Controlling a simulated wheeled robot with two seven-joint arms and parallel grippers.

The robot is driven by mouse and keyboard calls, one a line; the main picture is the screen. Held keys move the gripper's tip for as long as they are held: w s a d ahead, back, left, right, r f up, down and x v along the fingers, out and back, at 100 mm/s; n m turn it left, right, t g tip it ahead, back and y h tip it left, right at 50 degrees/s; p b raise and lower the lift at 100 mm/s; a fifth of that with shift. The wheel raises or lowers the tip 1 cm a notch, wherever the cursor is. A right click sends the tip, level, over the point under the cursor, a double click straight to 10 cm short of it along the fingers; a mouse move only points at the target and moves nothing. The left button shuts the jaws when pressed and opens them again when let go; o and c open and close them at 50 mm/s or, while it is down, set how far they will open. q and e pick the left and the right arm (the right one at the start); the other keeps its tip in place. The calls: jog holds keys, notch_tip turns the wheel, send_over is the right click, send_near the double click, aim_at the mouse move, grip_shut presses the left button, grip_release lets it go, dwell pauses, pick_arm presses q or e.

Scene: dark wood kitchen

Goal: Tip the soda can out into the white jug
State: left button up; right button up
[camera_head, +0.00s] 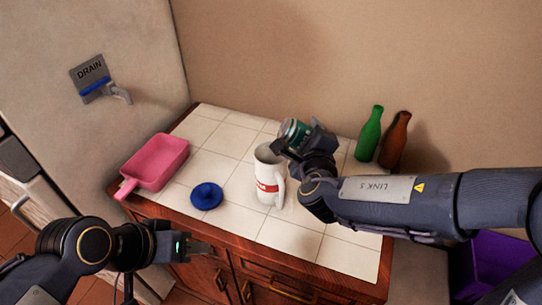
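The white jug (268,183) with a red label stands upright on the tiled counter, its handle towards the right. The green soda can (293,131) is held by my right gripper (303,140), whose fingers are around it. The can looks tilted and is just above and right of the jug's rim in the picture; its opening and any liquid cannot be made out. My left gripper (198,248) is empty, in front of the counter's near edge and well away from the jug. Its finger gap is not clear.
A blue lid-like disc (207,196) and a pink pan (155,163) lie left of the jug. A green bottle (370,134) and a brown bottle (395,141) stand at the back right. A purple bin (492,262) is at lower right. A drain tap (118,94) is on the left wall.

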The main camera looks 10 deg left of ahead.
jog(key=m+b, duration=0.1)
jog(key=b, duration=0.2)
jog(key=a+r+m+y+b, duration=0.1)
jog(key=m+b, duration=0.1)
jog(key=shift+m+t+b, duration=0.3)
jog(key=shift+b, duration=0.1)
jog(key=m+b, duration=0.1)
jog(key=b, duration=0.1)
jog(key=d+m+y+b, duration=0.1)
jog(key=b, duration=0.2)
jog(key=f+m+b, duration=0.1)
jog(key=b, duration=0.2)
jog(key=shift+d, duration=0.25)
notch_tip(320, 180, down, 7)
jog(key=d+m+t+y+b, duration=0.1)
jog(key=m+b, duration=0.2)
jog(key=b, duration=1.2)
jog(key=shift+d+f+m, duration=0.2)
jog(key=shift+m, duration=0.2)
jog(key=shift+w, duration=0.1)
